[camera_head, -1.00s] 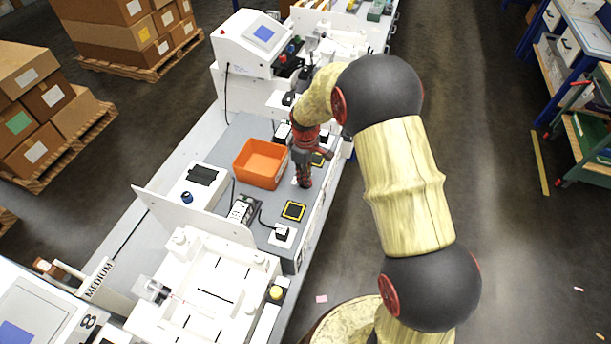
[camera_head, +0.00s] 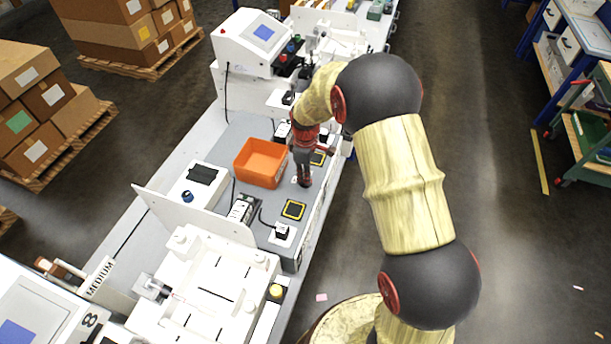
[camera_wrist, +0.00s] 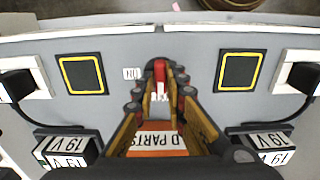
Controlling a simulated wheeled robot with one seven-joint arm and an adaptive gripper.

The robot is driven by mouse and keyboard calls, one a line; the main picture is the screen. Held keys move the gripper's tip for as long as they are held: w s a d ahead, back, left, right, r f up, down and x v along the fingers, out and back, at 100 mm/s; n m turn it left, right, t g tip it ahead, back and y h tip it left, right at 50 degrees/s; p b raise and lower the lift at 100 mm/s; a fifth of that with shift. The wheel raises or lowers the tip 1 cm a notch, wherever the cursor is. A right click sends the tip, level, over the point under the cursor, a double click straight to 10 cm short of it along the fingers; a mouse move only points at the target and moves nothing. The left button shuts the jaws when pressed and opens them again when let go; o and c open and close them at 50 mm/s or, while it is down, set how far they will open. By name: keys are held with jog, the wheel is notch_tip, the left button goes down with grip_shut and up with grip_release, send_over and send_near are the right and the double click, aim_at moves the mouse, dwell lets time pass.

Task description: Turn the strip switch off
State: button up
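A small red switch part (camera_wrist: 160,70) shows on the grey bench top in the wrist view, near the top middle, beside a small white "IN" label (camera_wrist: 132,73). Its tilt is too small to read. My gripper (camera_wrist: 161,88) points down at it, with a finger on each side and a narrow gap between them. I cannot tell whether the fingers touch the switch. In the head view my gripper (camera_head: 304,180) is low over the bench, right of the orange bin, and hides the switch.
The orange bin (camera_head: 261,163) stands close left of my gripper. Yellow-bordered black pads (camera_head: 293,210) lie on either side of it. Black plugs (camera_wrist: 17,86) and 19 V boxes (camera_wrist: 68,147) with cables stand nearby. White machines (camera_head: 200,285) stand at the bench's ends.

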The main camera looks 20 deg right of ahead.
jog(key=o, duration=0.4)
notch_tip(320, 180, up, 12)
dwell(0.7)
dwell(0.4)
